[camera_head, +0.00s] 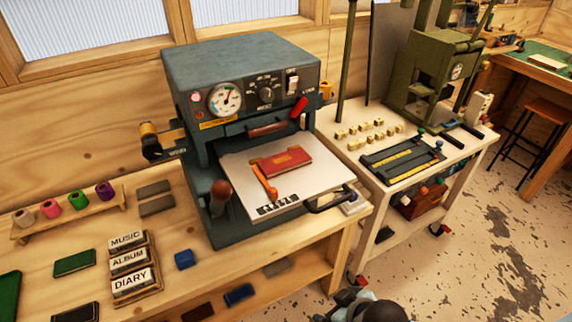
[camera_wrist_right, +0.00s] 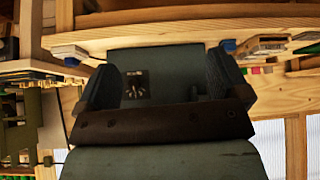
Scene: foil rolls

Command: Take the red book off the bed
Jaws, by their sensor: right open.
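The red book (camera_head: 285,161) lies flat on the pale bed (camera_head: 322,178) of the blue-grey press (camera_head: 250,62). An orange strip-like piece (camera_head: 265,182) lies along its left side on the bed. In the right wrist view my right gripper (camera_wrist_right: 162,62) shows two dark fingers, spread apart with nothing held between them. The blue-grey body of what looks like the press (camera_wrist_right: 160,163) is behind it, and the picture seems upside down. The book cannot be made out there. My left gripper is not in view.
The press's dark front handle (camera_head: 330,202) projects at the bed's right front. Label blocks (camera_head: 130,265) and a spool rack (camera_head: 70,210) stand on the bench at left. A pale table (camera_head: 470,150) with a green press stands at right. Floor is open at lower right.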

